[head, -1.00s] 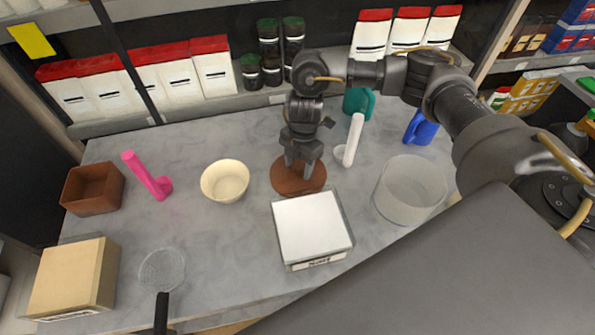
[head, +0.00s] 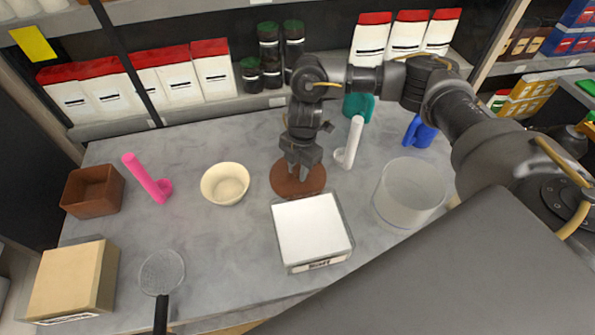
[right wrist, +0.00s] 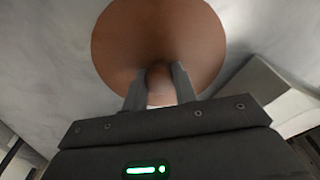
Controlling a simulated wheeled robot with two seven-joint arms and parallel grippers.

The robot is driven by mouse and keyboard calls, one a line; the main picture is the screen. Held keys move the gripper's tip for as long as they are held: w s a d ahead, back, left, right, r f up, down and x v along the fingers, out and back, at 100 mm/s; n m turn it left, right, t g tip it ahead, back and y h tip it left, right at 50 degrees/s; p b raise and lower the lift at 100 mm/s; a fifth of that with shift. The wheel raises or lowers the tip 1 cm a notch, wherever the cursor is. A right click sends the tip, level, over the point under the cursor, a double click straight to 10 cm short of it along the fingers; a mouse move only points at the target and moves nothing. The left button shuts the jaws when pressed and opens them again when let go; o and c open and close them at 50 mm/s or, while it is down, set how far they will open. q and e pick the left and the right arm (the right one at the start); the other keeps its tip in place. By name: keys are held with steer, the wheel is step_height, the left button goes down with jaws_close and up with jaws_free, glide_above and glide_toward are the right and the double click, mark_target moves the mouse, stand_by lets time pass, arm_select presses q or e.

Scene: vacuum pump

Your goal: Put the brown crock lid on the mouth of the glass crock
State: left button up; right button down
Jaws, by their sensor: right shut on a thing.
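The brown crock lid (head: 290,187) is a flat round disc lying on the grey table, just behind the white scale. My right gripper (head: 299,172) is above it, pointing down. In the right wrist view the lid (right wrist: 158,35) fills the top middle, and my right gripper's fingers (right wrist: 159,88) are shut on its knob (right wrist: 158,75). The glass crock (head: 408,196) stands upright to the right of the scale, a clear wide cylinder with its mouth uncovered. My left gripper is not in view.
The white scale (head: 312,232) is right in front of the lid. A white upright holder (head: 354,143), a teal mug (head: 358,106) and a blue mug (head: 417,133) stand behind, toward the right. A cream bowl (head: 225,184) is left of the lid.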

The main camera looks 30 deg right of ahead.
mark_target(298, 168)
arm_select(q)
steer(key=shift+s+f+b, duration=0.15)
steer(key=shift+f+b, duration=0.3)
arm_select(e)
step_height(298, 168, up, 10)
steer(key=shift+f, duration=0.1)
arm_select(q)
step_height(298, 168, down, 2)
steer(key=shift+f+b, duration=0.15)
steer(key=shift+b, duration=1)
arm_select(e)
steer(key=s+m, duration=0.1)
steer(key=m, duration=0.2)
steer(key=s+a+m, duration=0.1)
steer(key=s+m, duration=0.1)
steer(key=m, duration=0.2)
steer(key=s+r+m+t, duration=0.1)
steer(key=m, duration=0.3)
steer(key=shift+s+a, duration=0.15)
steer(key=shift+a, duration=0.25)
